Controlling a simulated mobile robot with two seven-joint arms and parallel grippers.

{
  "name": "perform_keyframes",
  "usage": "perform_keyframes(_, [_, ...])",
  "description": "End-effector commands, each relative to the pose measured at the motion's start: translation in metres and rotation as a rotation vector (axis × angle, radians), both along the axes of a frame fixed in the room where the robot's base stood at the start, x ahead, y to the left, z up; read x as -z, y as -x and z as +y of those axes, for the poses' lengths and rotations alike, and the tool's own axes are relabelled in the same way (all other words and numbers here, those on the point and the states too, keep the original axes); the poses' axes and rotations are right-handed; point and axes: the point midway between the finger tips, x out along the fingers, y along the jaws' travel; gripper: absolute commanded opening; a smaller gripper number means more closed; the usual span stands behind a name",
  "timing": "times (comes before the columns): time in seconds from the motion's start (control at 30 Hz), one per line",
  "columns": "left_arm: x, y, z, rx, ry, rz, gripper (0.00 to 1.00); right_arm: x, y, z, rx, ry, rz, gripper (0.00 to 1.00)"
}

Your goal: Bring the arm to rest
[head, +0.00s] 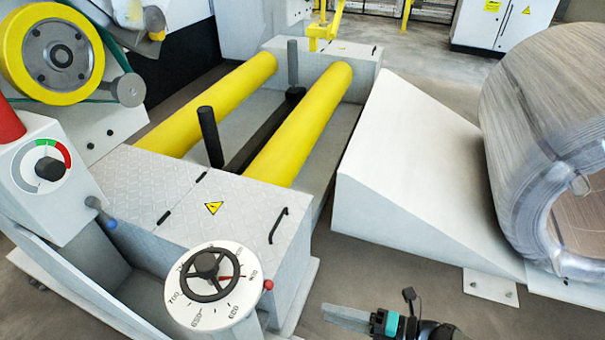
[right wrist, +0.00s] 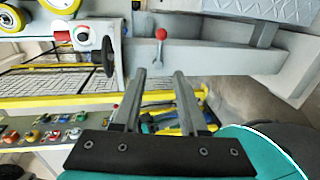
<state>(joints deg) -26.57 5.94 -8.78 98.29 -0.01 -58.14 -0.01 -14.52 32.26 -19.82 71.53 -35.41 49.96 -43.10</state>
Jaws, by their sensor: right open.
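My right gripper (head: 345,318) shows at the bottom of the head view, near the floor in front of the machine, with its fingers pointing left. In the right wrist view its two fingers (right wrist: 158,74) stand apart with nothing held between them. My left gripper is not in view. A white dial with a black handwheel (head: 207,277) stands left of my right gripper, clear of it. A red-knobbed lever (right wrist: 160,34) shows beyond the fingertips in the right wrist view, apart from them.
Two yellow rollers (head: 300,125) lie behind the grey tread-plate cover (head: 150,185). A white ramp (head: 400,170) and a wrapped coil (head: 530,130) stand at the right. A red-and-green selector box (head: 45,190) is at the left. A panel with several coloured buttons (right wrist: 45,135) shows in the wrist view.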

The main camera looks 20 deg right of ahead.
Motion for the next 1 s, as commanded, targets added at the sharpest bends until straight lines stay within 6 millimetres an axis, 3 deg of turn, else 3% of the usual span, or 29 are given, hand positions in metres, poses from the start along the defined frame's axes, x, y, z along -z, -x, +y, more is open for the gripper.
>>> perform_keyframes(0.17, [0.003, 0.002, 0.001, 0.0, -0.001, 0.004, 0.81, 0.002, -0.003, -0.003, 0.035, -0.008, 0.027, 0.42])
perform_keyframes(0.27, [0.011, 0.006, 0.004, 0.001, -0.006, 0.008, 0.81, 0.013, -0.011, -0.014, 0.148, -0.031, 0.116, 0.42])
perform_keyframes(0.4, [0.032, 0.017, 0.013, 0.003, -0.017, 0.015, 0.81, 0.044, -0.018, -0.045, 0.437, -0.103, 0.347, 0.42])
perform_keyframes(0.5, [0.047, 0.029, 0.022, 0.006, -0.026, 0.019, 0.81, 0.075, -0.009, -0.069, 0.674, -0.171, 0.542, 0.42])
perform_keyframes(0.63, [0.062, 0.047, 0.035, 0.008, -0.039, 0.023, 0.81, 0.115, 0.025, -0.093, 0.979, -0.267, 0.795, 0.42])
perform_keyframes(0.73, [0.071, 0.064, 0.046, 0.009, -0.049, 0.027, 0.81, 0.143, 0.064, -0.102, 1.211, -0.34, 0.99, 0.42])
perform_keyframes(0.9, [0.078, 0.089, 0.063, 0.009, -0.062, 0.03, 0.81, 0.175, 0.139, -0.098, 1.551, -0.433, 1.268, 0.42])
perform_keyframes(1.0, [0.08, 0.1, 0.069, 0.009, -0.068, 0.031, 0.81, 0.183, 0.172, -0.09, 1.685, -0.465, 1.374, 0.42])
